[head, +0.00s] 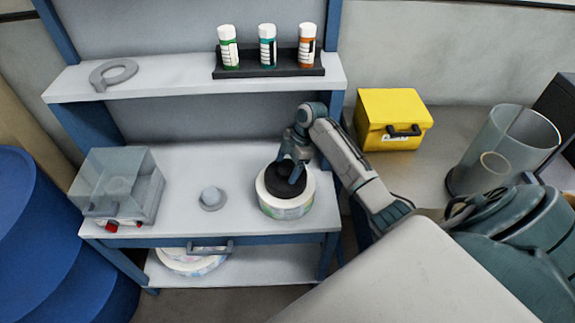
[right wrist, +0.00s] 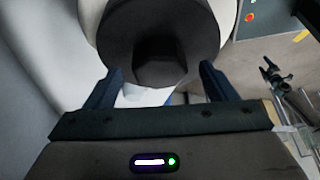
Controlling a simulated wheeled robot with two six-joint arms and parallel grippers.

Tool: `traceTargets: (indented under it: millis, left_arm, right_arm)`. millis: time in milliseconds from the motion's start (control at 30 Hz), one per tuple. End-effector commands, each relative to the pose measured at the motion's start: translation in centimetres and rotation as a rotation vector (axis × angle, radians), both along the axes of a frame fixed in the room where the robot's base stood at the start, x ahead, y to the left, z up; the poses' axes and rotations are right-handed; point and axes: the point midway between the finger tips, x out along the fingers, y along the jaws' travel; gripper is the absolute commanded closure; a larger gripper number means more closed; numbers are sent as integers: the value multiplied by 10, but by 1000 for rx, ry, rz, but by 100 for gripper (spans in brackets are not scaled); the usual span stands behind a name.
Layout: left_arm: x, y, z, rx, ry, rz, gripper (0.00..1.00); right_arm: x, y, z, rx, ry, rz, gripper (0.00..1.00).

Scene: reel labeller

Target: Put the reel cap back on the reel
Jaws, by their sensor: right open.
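The reel (head: 284,208), a white roll with a coloured lower side, stands on the right of the bench top. The black reel cap (head: 281,190) lies on top of it, partly hidden by my gripper; I cannot tell whether it is fully seated. My right gripper (head: 292,170) is over the cap from above. In the right wrist view the cap (right wrist: 125,38) is a dark disc with a block-like knob, which stands between the fingertips (right wrist: 157,78) of my open right gripper, with gaps on both sides. The pale reel (right wrist: 228,14) shows behind the cap. My left gripper is out of view.
A grey round knob (head: 211,197) sits left of the reel. A clear box (head: 118,180) stands further left. A black rack (head: 275,72) with three bottles is on the upper shelf, beside a grey ring tool (head: 112,74). A yellow box (head: 392,115) stands right.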

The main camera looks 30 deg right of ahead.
Motion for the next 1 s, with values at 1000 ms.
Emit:
traceTargets:
  millis: [1000]
  left_arm:
    - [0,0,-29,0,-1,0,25]
  right_arm:
    - [-8,-41,100,0,0,0,22]
